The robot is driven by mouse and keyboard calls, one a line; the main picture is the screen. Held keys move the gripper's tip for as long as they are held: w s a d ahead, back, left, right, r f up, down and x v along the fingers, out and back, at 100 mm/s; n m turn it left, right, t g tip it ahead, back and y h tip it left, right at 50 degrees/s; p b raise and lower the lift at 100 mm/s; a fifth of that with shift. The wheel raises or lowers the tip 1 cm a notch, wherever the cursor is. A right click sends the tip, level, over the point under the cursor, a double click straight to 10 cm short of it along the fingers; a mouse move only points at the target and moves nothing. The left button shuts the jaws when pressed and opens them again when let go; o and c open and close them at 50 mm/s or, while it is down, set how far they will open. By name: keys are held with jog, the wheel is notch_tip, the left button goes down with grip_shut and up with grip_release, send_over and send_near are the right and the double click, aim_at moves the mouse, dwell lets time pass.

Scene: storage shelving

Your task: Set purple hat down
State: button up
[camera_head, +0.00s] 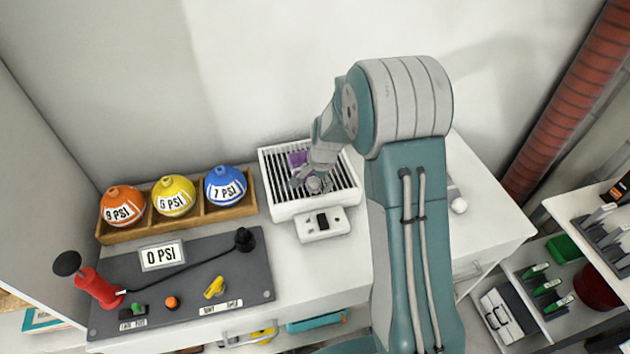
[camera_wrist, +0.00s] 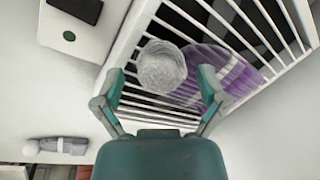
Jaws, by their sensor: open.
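The purple hat (camera_head: 298,158) lies on the slatted top of a white box-shaped unit (camera_head: 329,206). The wrist view shows its purple knit body (camera_wrist: 232,78) flat on the slats and its pale round pompom (camera_wrist: 162,67) nearer to me. My gripper (camera_wrist: 161,80) is open, with one finger on each side of the pompom and visible space between fingers and pompom. In the head view my gripper (camera_head: 312,182) is over the slatted top and hides part of the hat.
Orange, yellow and blue PSI-labelled balls (camera_head: 174,197) sit in a wooden holder to the left. A grey panel (camera_head: 190,285) carries a red-handled pump (camera_head: 97,287). A grey item with a white ball end (camera_wrist: 62,146) lies on the white counter. Shelving stands at right.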

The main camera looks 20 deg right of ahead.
jog(key=s+r+n, duration=0.1)
jog(key=s+r, duration=0.2)
jog(key=r, duration=0.3)
jog(key=s+r+n+t, duration=0.1)
jog(key=s+r, duration=0.1)
jog(key=r, duration=0.5)
jog(key=s+r+n, duration=0.1)
jog(key=s+r, duration=0.2)
jog(key=r, duration=0.3)
jog(key=s+r+n+t, duration=0.1)
jog(key=s+r+n, duration=0.2)
jog(key=s, duration=0.7)
jog(key=s+a+r+n+t+h, duration=0.1)
jog(key=s+r+n, duration=0.2)
jog(key=s, duration=0.8)
jog(key=shift+r+n+t, duration=0.15)
jog(key=shift+n+t, duration=0.25)
jog(key=shift+n, duration=0.4)
